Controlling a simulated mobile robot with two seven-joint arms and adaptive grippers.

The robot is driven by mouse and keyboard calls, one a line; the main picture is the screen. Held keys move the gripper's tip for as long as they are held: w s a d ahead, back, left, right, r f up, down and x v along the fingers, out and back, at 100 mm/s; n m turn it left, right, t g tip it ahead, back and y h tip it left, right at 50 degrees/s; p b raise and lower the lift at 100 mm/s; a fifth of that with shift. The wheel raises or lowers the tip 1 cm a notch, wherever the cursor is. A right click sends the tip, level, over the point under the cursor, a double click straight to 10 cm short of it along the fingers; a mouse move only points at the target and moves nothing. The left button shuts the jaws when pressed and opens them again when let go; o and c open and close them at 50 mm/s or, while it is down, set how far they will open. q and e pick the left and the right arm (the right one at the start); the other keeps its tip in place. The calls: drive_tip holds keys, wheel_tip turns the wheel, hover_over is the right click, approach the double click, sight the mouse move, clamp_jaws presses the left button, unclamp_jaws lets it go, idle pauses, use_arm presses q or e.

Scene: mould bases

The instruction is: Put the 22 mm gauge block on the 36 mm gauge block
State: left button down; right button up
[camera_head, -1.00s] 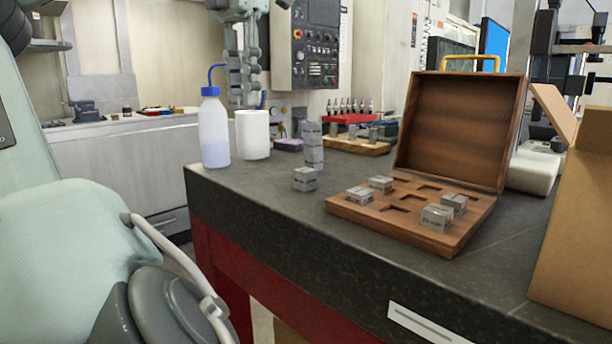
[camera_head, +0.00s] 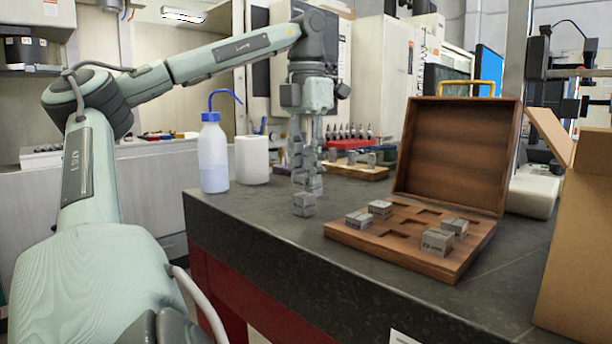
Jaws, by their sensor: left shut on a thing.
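My left gripper (camera_head: 305,168) reaches down from above at the left of the wooden case and is shut on a small grey gauge block, mostly hidden between the fingers. The fingers overlap the stack of grey blocks (camera_head: 313,186) on the dark bench, so I cannot tell whether the held block touches it. A single grey block (camera_head: 304,205) sits on the bench just in front of the stack. More grey blocks (camera_head: 437,242) sit in the case. The size marks are too small to read, so I cannot tell which are the 22 mm and 36 mm blocks. My right gripper is out of view.
The open wooden case (camera_head: 400,255) has several empty sockets. A wooden rack (camera_head: 362,172) is behind, and a cardboard box (camera_head: 580,250) is at right. The bench front-left is clear.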

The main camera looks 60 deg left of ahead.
sight(306, 175)
use_arm(q)
drive_tip(key=shift+f, duration=0.5)
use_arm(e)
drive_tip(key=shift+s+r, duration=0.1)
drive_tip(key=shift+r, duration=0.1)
use_arm(q)
drive_tip(key=shift+f, duration=0.1)
drive_tip(key=c, duration=1.7)
unclamp_jaws()
drive_tip(key=shift+f, duration=0.1)
drive_tip(key=o, duration=0.4)
drive_tip(key=shift+o, duration=0.2)
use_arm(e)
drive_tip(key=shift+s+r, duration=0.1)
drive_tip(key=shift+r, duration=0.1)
use_arm(q)
drive_tip(key=shift+r, duration=0.55)
wheel_tip(306, 175, up, 11)
drive_tip(key=p, duration=0.2)
drive_tip(key=shift+r+p, duration=0.2)
drive_tip(key=shift+p, duration=0.2)
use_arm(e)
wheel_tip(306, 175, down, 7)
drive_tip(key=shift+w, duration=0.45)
